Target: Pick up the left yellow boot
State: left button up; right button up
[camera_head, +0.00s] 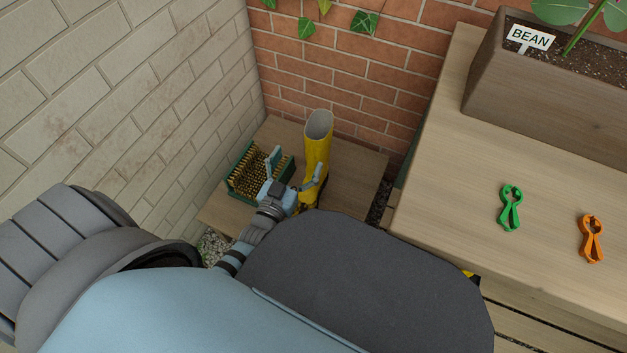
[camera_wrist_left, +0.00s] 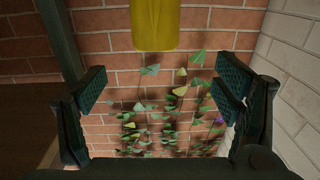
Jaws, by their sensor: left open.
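A yellow boot (camera_head: 317,150) with a grey opening stands upright on a low wooden platform in the corner. In the left wrist view its yellow shaft (camera_wrist_left: 155,22) shows at the top centre, beyond the fingertips. My left gripper (camera_head: 298,166) is open and empty, just in front of the boot and overlapping its lower part in the head view. In the left wrist view its two dark finger pads (camera_wrist_left: 163,88) are wide apart with nothing between them. The boot's foot is partly hidden by the gripper and my arm. My right gripper is not in view.
A green-backed boot brush (camera_head: 243,178) sits left of the boot on the wooden platform (camera_head: 357,178). A brick wall (camera_head: 390,72) stands behind. The wooden table (camera_head: 440,190) at right holds a planter (camera_head: 560,115), a green clip (camera_head: 510,207) and an orange clip (camera_head: 591,238).

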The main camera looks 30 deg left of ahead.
aim_at(310, 140)
pick_arm(q)
jog(key=w+b, duration=0.1)
jog(key=w, duration=0.1)
jog(key=w+b, duration=0.1)
jog(key=w, duration=0.2)
jog(key=w+b, duration=0.1)
jog(key=w, duration=0.2)
jog(key=shift+w+a+f, duration=0.15)
jog(key=shift+w+a, duration=0.1)
jog(key=shift+a, duration=0.05)
jog(key=w+b, duration=0.1)
jog(key=w, duration=0.1)
jog(key=w+b, duration=0.1)
jog(key=shift+w+f, duration=0.2)
jog(key=shift+w, duration=0.15)
jog(key=shift+w+r, duration=0.1)
jog(key=shift+w, duration=0.1)
jog(key=shift+r, duration=0.1)
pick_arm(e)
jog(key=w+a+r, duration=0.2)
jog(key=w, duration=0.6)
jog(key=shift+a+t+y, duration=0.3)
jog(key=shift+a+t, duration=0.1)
pick_arm(q)
jog(key=c, duration=1.9)
grip_shut()
jog(key=shift+r, duration=0.2)
